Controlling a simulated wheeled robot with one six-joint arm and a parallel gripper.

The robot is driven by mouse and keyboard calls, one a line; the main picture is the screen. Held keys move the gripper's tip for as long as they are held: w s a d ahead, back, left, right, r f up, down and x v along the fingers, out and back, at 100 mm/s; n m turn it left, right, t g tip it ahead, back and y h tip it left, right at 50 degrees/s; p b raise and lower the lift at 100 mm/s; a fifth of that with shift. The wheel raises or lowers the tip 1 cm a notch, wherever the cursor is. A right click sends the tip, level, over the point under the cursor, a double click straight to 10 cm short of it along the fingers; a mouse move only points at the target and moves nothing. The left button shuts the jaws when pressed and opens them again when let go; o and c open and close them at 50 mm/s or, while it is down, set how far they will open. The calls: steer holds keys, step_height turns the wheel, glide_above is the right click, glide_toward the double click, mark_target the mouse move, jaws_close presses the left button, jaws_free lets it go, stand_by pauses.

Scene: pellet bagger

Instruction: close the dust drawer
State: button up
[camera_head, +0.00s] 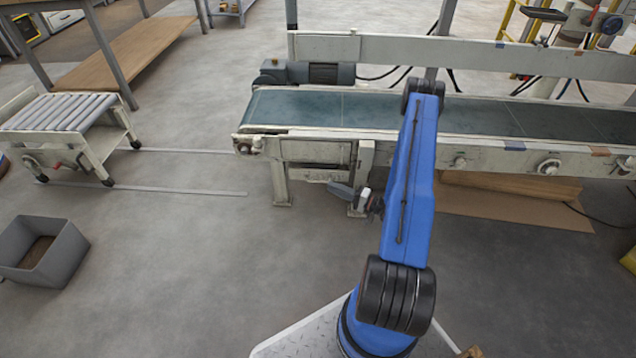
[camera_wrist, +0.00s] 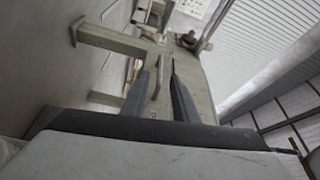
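A pale machine frame with a belt conveyor (camera_head: 330,108) stands ahead. Under its left end, between the legs, is a low pale panel (camera_head: 320,176) that may be the dust drawer; I cannot tell how far out it is. My gripper (camera_head: 366,203) is low beside the conveyor's front leg, to the right of that panel. In the wrist view my gripper (camera_wrist: 160,88) has its two dark fingers apart, with a pale metal post and a slim upright bar (camera_wrist: 156,84) seen between and beyond them. I cannot tell whether the fingers touch it. The gripper holds nothing that I can see.
A roller cart (camera_head: 62,125) stands at the left, with a grey open bin (camera_head: 42,250) in front of it. A flat cardboard sheet (camera_head: 515,205) lies under the conveyor at the right.

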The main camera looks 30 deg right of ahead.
steer(key=x, duration=0.8)
jaws_close()
stand_by(1.4)
